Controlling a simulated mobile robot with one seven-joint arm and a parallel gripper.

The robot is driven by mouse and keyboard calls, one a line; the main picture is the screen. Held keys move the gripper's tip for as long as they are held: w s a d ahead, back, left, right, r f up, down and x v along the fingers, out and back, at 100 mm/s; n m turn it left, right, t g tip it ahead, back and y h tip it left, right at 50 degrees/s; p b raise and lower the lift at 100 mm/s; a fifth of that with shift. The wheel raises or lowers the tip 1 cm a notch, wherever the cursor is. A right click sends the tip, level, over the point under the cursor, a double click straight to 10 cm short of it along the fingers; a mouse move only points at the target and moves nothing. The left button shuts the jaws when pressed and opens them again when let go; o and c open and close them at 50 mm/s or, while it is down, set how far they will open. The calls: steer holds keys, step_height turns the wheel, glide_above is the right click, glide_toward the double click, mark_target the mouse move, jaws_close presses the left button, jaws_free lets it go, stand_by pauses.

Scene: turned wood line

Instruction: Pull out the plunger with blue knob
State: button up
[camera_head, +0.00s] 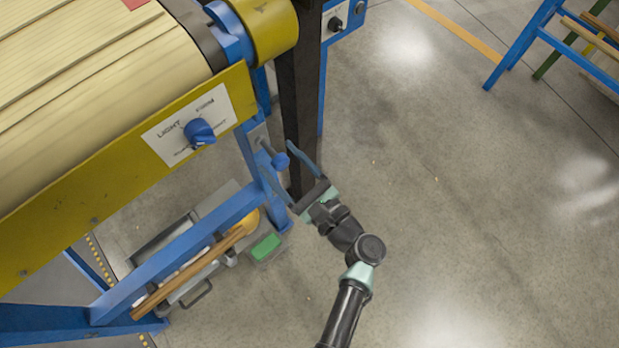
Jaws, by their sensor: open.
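A small round blue knob (281,160) sits on a short plunger at the grey plate on the machine's blue leg, below the yellow side rail. My gripper (277,150) reaches up to it from the lower right, with its two long thin fingers spread. In this view the knob lies between the fingers, near their tips. The fingers look apart from it, but I cannot tell the depth. The plunger's shaft is mostly hidden.
A blue rotary knob (199,132) sits on a white LIGHT/FIRM plate (165,138) on the yellow rail (100,200). A dark post (301,100) stands close behind my gripper. Wooden sticks (190,272) and a green block (266,246) lie below. Open floor (480,210) spreads to the right.

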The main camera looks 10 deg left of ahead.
steer(key=v, duration=1.2)
steer(key=shift+s+d+p, duration=0.3)
steer(key=shift+p, duration=0.1)
steer(key=w+r+n+h, duration=0.6)
steer(key=w+r+n, duration=0.6)
steer(key=w, duration=0.4)
steer(key=w+d+r+n+t+h, duration=0.1)
steer(key=w+r+n+t+h, duration=0.15)
steer(key=r, duration=0.75)
steer(key=w+d+r+n+t+h, duration=0.1)
steer(key=w+r+n+t, duration=0.15)
steer(key=r, duration=0.65)
steer(key=s+r+n+t+h, duration=0.1)
steer(key=s+r+n+t, duration=0.15)
steer(key=r, duration=0.65)
steer(key=s+r+n+t+h, duration=0.1)
steer(key=s+r+t, duration=0.25)
steer(key=r, duration=0.65)
steer(key=s+r+n+t+h, duration=0.25)
steer(key=s+r+t, duration=0.35)
steer(key=s+r, duration=0.65)
step_height(320, 180, up, 18)
steer(key=w+p, duration=0.2)
steer(key=p, duration=1.6)
steer(key=shift+w+a+g, duration=0.25)
steer(key=shift+a+g, duration=0.05)
steer(key=shift+a, duration=0.15)
